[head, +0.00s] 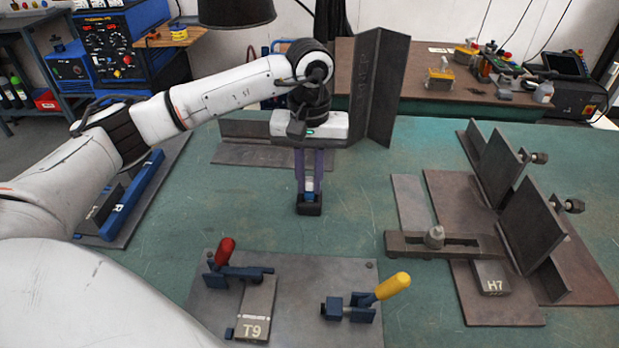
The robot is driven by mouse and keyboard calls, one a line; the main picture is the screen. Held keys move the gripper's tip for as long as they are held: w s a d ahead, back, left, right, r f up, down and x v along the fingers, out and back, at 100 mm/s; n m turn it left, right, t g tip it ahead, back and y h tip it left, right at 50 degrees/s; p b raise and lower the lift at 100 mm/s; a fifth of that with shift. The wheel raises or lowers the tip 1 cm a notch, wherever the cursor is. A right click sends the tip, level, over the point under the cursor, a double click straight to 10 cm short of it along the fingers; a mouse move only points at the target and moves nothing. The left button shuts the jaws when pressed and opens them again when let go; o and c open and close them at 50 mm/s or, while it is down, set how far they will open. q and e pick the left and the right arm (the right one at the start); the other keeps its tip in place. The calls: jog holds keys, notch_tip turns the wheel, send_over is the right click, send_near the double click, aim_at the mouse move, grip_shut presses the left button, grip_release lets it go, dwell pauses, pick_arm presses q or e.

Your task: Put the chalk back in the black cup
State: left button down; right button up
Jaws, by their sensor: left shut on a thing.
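The black cup (309,207) stands on the green table near the middle of the head view. It is small and boxy. The gripper is shut on the chalk. The chalk's lower end is at the cup's top; I cannot tell how far inside it is. My right gripper is not in view.
A fixture plate with a red-handled clamp (224,252), a yellow-handled clamp (393,287) and a T9 block (256,312) lies in front. Steel angle plates (530,222) and an H7 block (491,279) are at right. A tall angle steel (378,85) stands behind the gripper.

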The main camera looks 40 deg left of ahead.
pick_arm(q)
jog(key=shift+f, duration=0.35)
dwell(0.4)
jog(key=c, duration=1.6)
grip_release()
notch_tip(320, 180, up, 10)
jog(key=shift+r, duration=0.2)
jog(key=shift+s, duration=0.1)
